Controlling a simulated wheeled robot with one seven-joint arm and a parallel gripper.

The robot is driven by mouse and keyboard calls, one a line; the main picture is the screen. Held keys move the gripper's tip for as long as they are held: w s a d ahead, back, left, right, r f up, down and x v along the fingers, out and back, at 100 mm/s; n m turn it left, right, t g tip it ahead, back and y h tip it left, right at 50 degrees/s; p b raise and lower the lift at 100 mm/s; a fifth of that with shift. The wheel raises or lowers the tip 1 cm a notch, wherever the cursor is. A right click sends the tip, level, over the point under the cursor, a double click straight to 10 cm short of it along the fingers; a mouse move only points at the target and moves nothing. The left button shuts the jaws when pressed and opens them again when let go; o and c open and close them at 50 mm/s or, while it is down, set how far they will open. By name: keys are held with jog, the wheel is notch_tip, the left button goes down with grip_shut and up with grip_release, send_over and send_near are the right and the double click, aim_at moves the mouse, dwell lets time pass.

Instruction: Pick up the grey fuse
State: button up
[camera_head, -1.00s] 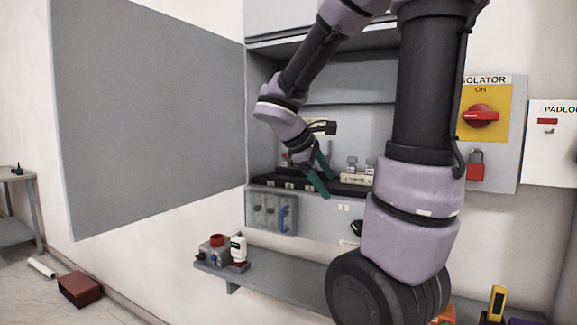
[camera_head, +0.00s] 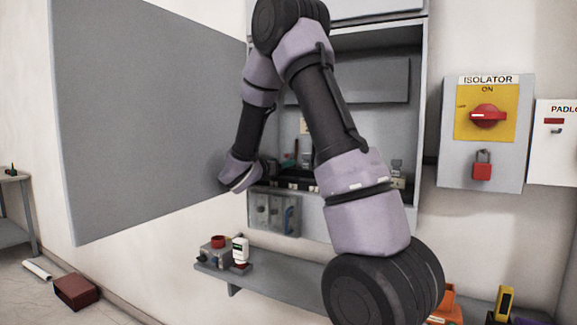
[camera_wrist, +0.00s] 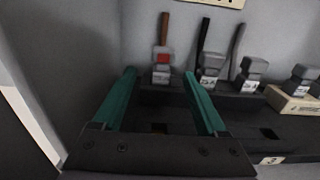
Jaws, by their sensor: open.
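My gripper (camera_wrist: 160,76) shows in the wrist view with two teal fingers spread apart and nothing between them. Its tips point toward a block with a red face (camera_wrist: 162,59) and a grey lower part, below a brown strip. To the right stand grey fuse-like blocks, one (camera_wrist: 211,66) with a dark strip behind it and another (camera_wrist: 250,72) beside it. I cannot tell which is the grey fuse. A further grey block (camera_wrist: 303,76) is at the right edge. In the head view my gripper is hidden behind my wrist.
The blocks stand on a black base (camera_wrist: 230,108) with empty slots inside the grey cabinet. The open cabinet door (camera_head: 150,120) is on the left. Below, a shelf (camera_head: 285,272) holds a white bottle (camera_head: 240,250). A red isolator switch (camera_head: 488,115) is at right.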

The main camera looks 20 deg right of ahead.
aim_at(288, 159)
jog(key=x, duration=0.4)
jog(key=shift+d+r, duration=0.2)
jog(key=shift+r, duration=0.1)
jog(key=shift+w+d, duration=0.4)
jog(key=shift+d, duration=0.05)
grip_shut()
